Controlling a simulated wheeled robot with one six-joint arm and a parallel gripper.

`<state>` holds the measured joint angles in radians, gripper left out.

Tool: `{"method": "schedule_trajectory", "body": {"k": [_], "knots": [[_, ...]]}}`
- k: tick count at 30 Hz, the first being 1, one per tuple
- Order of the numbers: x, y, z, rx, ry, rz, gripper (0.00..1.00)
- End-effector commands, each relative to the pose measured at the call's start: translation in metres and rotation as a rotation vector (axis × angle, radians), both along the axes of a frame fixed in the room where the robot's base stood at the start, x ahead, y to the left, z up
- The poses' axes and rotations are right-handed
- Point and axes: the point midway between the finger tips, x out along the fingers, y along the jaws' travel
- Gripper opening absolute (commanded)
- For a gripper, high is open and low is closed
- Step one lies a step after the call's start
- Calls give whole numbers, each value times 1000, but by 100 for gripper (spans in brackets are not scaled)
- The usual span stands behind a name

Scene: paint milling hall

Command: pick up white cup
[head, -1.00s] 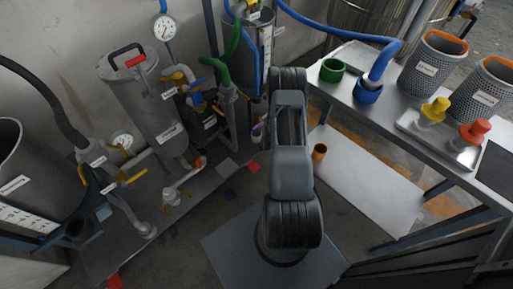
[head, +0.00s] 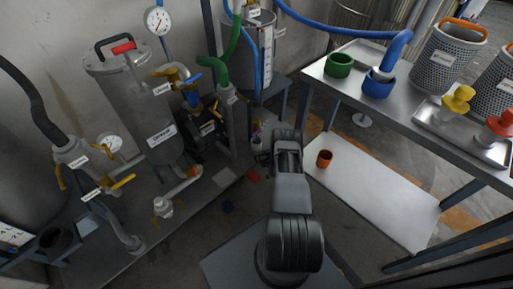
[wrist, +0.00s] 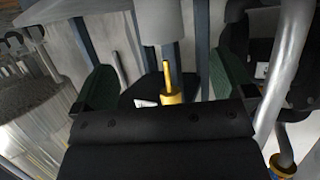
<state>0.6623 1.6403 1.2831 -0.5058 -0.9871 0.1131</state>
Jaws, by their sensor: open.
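I cannot make out a white cup for certain in either view. My gripper (wrist: 165,82) is open in the wrist view, its two dark green-edged fingers apart. A yellow-handled fitting (wrist: 170,88) and a pale grey cylinder (wrist: 160,20) show beyond and between the fingers, with no contact that I can tell. In the head view my arm reaches away from me toward the pipework, and its dark wrist largely hides the gripper. A small pale, purplish thing (head: 257,137) shows beside the wrist, too small to identify.
An orange cup (head: 324,158) stands on the low white shelf (head: 375,190) at right. Tanks (head: 135,105) and valves crowd the left.

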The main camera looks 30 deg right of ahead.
Motion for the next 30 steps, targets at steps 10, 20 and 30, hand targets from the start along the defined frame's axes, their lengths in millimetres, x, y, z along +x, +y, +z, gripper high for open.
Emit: {"method": "schedule_trajectory", "body": {"k": [10,20,30], "knots": [[40,-8,-20,0,1,-1,100],[66,-14,-34,0,0,-1,100],[90,-19,-40,0,4,-1,100]]}}
